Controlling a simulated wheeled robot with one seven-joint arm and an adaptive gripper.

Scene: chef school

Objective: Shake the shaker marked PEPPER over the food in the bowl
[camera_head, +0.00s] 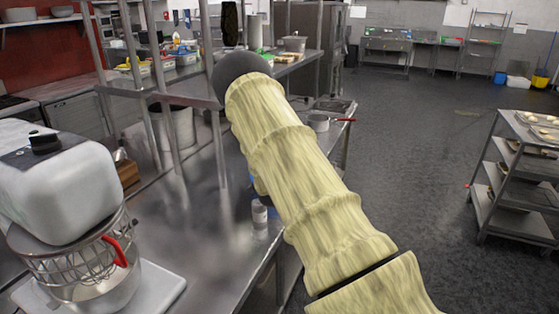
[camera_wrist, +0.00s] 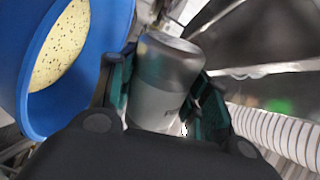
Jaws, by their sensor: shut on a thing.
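In the wrist view, my gripper (camera_wrist: 165,86) is shut on a grey metallic shaker (camera_wrist: 167,72), with a dark green pad on each side. Only the start of the shaker's marking shows, a letter that looks like P; a finger hides the rest. A blue bowl (camera_wrist: 38,120) is at the left of the wrist view, beside the shaker. Pale yellow food (camera_wrist: 62,45) with dark specks is in the bowl. In the head view, my arm hides the gripper, the held shaker and most or all of the bowl.
A small grey-white container (camera_head: 259,214) stands on the steel table (camera_head: 205,235) by its right edge. A stand mixer (camera_head: 62,190) stands at the left. A pan (camera_head: 318,122) with a red handle is beyond my arm. A tray rack (camera_head: 515,180) is at the right, with open floor between.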

